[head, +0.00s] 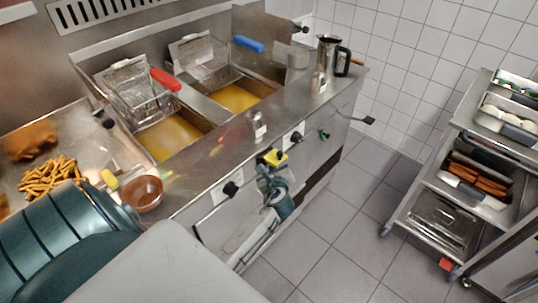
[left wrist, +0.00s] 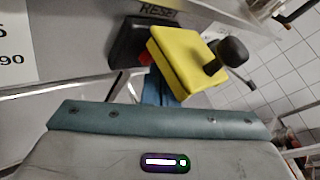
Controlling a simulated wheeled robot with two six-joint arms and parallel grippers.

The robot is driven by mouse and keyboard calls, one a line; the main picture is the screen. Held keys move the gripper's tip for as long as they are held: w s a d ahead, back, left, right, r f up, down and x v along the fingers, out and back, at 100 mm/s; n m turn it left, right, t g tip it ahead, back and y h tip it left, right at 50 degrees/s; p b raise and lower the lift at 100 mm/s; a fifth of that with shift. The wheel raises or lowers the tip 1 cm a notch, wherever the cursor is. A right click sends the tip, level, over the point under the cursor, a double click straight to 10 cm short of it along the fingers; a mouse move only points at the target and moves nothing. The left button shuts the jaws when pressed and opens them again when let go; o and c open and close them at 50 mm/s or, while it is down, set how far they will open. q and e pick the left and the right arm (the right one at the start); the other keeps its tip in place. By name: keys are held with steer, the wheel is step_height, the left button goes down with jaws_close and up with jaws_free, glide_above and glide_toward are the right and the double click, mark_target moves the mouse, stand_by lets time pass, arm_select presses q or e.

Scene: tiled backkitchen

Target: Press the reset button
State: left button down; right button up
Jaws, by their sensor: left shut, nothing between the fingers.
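The reset control is on the fryer's front panel. In the left wrist view, a dark housing (left wrist: 140,40) sits under the word RESET, with a small red part (left wrist: 146,58) showing at its edge. A yellow block-like part (left wrist: 184,62) covers much of it; it also shows in the head view (head: 276,156). My left gripper (head: 268,172) is shut and empty, its fingers close to the dark housing just below the yellow part. In the left wrist view the fingertips are partly hidden behind the yellow part, so I cannot tell whether they touch the red part.
A black knob (left wrist: 233,51) sticks out right of the yellow part. Above the panel, the steel counter holds two fryer baskets (head: 132,88), a brown bowl (head: 142,192) and a steel jug (head: 327,60). A wheeled rack (head: 445,185) stands right, with clear tiled floor between.

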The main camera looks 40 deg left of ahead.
arm_select(q)
steer(key=shift+a, duration=0.3)
stand_by(0.4)
steer(key=shift+d, duration=0.15)
steer(key=shift+s+d+p, duration=0.1)
steer(key=shift+d+p, duration=0.25)
steer(key=shift+d, duration=0.35)
steer(key=shift+s+d, duration=0.15)
steer(key=shift+d, duration=2.35)
